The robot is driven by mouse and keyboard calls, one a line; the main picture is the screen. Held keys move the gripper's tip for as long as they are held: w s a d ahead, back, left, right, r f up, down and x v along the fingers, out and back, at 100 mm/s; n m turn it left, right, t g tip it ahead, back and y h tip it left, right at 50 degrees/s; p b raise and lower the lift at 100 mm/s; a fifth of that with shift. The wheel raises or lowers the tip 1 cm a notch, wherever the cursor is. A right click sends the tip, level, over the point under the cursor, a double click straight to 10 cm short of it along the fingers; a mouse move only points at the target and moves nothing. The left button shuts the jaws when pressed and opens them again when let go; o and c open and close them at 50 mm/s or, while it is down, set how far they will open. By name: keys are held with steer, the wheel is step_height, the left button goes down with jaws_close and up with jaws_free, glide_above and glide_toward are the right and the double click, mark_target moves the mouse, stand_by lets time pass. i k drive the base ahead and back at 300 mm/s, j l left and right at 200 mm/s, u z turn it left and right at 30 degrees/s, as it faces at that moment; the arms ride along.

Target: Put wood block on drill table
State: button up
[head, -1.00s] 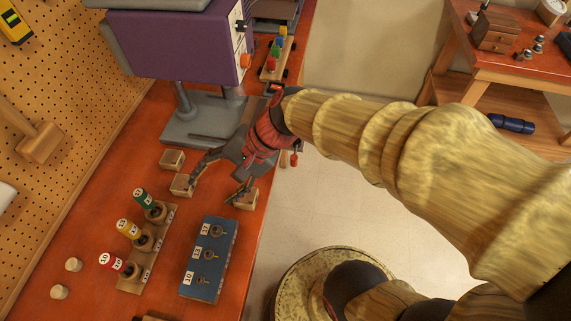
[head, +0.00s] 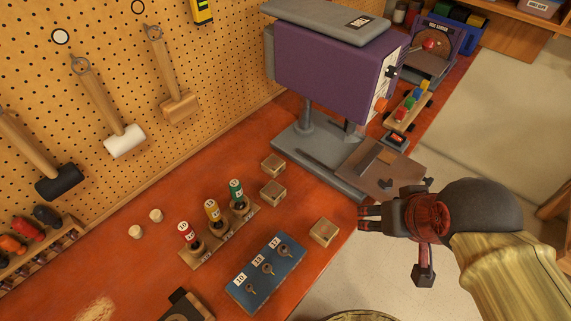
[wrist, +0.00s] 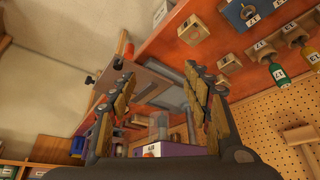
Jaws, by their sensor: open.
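Three small wood blocks lie on the orange-red bench. One block (head: 323,232) is near the front edge; the other two, a far block (head: 273,165) and a nearer block (head: 272,192), sit by the drill press base. The front block also shows in the wrist view (wrist: 192,30). The drill press has a purple head (head: 335,75) and a flat brownish drill table (head: 400,174) with no wood block seen on it. My gripper (head: 388,243) is open and empty beyond the bench's front edge, right of the front block. Its spread fingers show in the wrist view (wrist: 158,80).
A blue key board (head: 265,272) and a rack of colored-handled tools (head: 222,238) stand left of the front block. A toy-like colored block strip (head: 408,108) lies behind the drill table. Mallets hang on the pegboard (head: 205,75). Bare floor lies right of the bench.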

mark_target(381, 170)
steer(key=i+l+u, duration=0.6)
steer(key=u, duration=1.55)
steer(key=k+j, duration=0.05)
